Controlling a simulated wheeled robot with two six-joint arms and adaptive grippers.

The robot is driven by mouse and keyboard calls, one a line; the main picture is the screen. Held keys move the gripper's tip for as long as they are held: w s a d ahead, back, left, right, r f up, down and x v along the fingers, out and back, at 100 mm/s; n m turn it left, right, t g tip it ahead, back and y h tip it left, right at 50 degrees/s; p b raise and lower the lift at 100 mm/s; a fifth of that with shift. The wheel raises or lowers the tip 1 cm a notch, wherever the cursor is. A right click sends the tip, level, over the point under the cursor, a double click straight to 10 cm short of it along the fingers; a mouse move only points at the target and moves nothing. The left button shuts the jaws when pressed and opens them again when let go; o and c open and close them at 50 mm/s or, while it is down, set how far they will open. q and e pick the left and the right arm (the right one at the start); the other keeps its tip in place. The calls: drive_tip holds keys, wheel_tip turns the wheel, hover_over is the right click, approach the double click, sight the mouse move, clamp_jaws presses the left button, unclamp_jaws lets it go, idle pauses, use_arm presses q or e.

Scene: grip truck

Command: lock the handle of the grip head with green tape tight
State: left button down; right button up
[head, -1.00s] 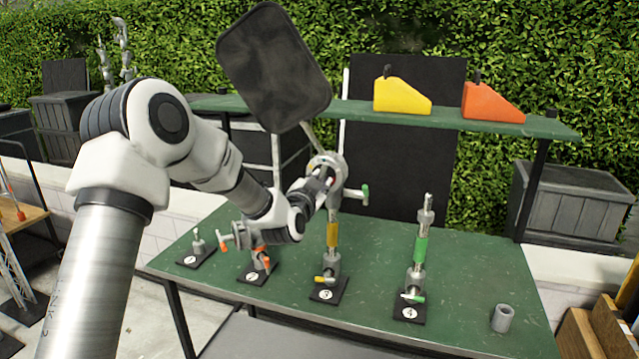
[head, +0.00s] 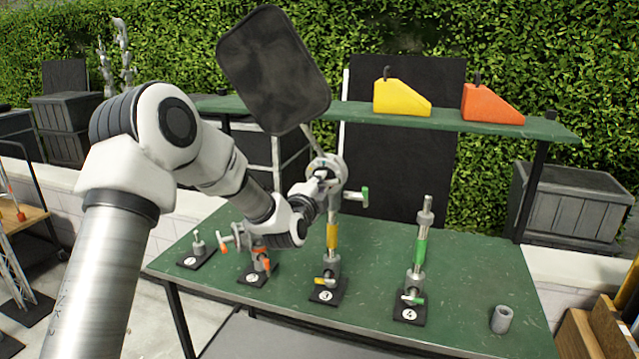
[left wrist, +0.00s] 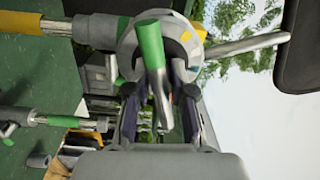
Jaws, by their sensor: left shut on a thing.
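The round grey grip head (head: 339,172) sits on top of the yellow-taped stand (head: 332,236) on plate 3. One green-tipped handle (head: 364,196) sticks out to its right. In the left wrist view the grip head (left wrist: 128,50) fills the upper middle, with a green-ended handle (left wrist: 150,44) in front of it. My left gripper (head: 322,180) is at the near side of the grip head. In the left wrist view its fingers (left wrist: 157,85) are shut on the lever of this green-ended handle. The fingers partly hide the lever. My right gripper is not in view.
A black flag panel (head: 273,68) rises on a rod from the grip head. A green-taped stand (head: 420,250) is on plate 4, with shorter stands at left. Wedges sit on the shelf.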

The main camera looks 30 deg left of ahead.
use_arm(q)
drive_tip(key=shift+m, duration=0.7)
drive_tip(key=c, duration=1)
unclamp_jaws()
drive_tip(key=v, duration=1.2)
